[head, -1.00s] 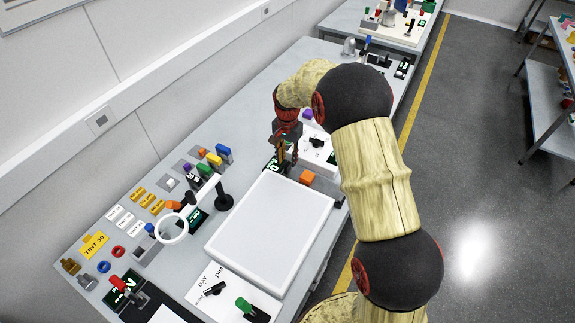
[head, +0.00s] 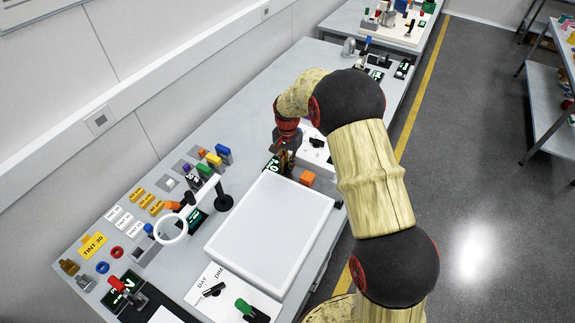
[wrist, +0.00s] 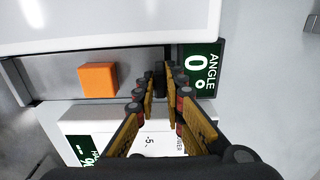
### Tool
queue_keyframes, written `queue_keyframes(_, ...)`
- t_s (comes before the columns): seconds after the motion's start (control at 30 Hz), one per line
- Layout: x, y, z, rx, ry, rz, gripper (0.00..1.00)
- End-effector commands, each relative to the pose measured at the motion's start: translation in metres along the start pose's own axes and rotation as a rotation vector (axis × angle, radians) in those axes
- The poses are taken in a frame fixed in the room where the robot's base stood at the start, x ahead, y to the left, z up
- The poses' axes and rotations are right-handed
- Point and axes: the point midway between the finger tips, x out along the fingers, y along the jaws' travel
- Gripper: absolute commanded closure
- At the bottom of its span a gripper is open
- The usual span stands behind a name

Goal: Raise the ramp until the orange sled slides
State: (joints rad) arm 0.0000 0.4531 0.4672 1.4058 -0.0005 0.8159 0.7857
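The orange sled (wrist: 98,79) is a small block on the flat, light ramp strip (wrist: 55,82) in the wrist view. The sled also shows in the head view (head: 307,178), right of my gripper. A green angle display (wrist: 201,70) beside the ramp's right end reads 0. My gripper (wrist: 160,88) points down at that end, its fingers a narrow gap apart. A small dark piece (wrist: 159,72) lies between or just beyond the fingertips; I cannot tell whether they touch it. In the head view my gripper (head: 284,168) is partly hidden by its own wrist.
A large white panel (head: 268,232) lies close beside the ramp. A white ring on an arm (head: 171,229) and several small coloured parts stand to the left. A white unit with a dial (head: 317,142) stands behind my gripper.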

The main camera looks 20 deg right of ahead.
Motion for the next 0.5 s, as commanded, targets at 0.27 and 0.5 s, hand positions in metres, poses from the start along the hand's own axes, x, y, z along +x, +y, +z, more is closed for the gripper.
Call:
queue_keyframes(0.27, -0.0001, -0.0002, 0.0000, 0.000, 0.000, 0.000, 1.00)
queue_keyframes(0.5, -0.0002, -0.0002, 0.0000, 0.000, 0.000, -0.001, 1.00)
